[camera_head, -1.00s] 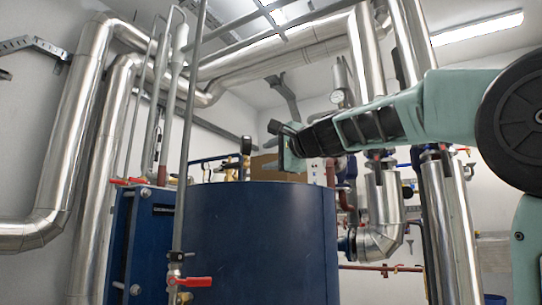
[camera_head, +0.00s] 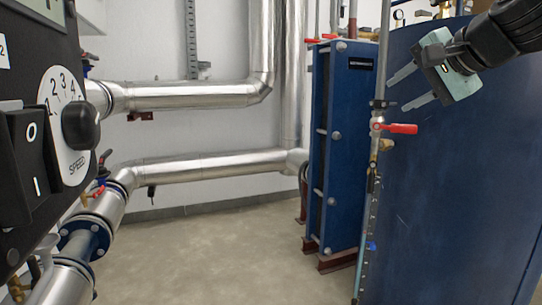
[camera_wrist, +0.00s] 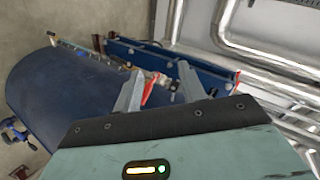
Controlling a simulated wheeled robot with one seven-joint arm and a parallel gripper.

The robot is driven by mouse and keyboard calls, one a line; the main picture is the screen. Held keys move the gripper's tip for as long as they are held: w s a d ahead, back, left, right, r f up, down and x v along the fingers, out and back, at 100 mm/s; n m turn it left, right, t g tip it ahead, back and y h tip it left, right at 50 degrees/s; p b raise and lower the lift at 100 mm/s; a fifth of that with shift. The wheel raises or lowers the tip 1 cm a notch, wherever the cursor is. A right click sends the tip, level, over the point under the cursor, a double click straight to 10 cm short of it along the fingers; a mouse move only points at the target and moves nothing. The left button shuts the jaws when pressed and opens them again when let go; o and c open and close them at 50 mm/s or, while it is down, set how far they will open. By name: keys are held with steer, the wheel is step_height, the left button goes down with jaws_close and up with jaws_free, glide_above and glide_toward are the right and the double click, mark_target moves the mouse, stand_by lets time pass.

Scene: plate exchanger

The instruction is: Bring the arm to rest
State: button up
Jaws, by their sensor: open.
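My gripper (camera_head: 402,90) is at the upper right of the head view, at the end of my dark wrist. Its two grey fingers point left and are spread apart with nothing between them. In the wrist view the open fingers (camera_wrist: 158,75) show from behind, against the blue equipment. The gripper is in front of the large blue tank (camera_head: 465,165) in the head view; no contact shows. The rest of my arm is outside the head view.
A red-handled valve (camera_head: 400,128) on a thin vertical pipe shows below the gripper. The blue plate exchanger (camera_head: 343,150) stands left of the tank. A control panel with a speed dial (camera_head: 62,105) fills the left edge. The middle floor (camera_head: 215,250) is clear.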

steer(key=s+a+f+n+g, duration=0.35)
steer(key=s+a+f, duration=0.25)
steer(key=f, duration=0.4)
steer(key=s+a+f+n+g, duration=0.3)
steer(key=s+a+f+n, duration=0.3)
steer(key=f, duration=0.3)
steer(key=s+f+n+g+h+p, duration=0.15)
steer(key=s+f+n, duration=0.25)
steer(key=s+f, duration=0.4)
steer(key=s+f+n+g+h, duration=0.25)
steer(key=s+f+n, duration=0.2)
steer(key=s, duration=0.65)
step_height(320, 180, up, 36)
steer(key=p, duration=3.6)
steer(key=shift+w+r+m+g+p, duration=0.25)
steer(key=shift+w+m+g+p, duration=0.1)
steer(key=shift+w+g, duration=0.1)
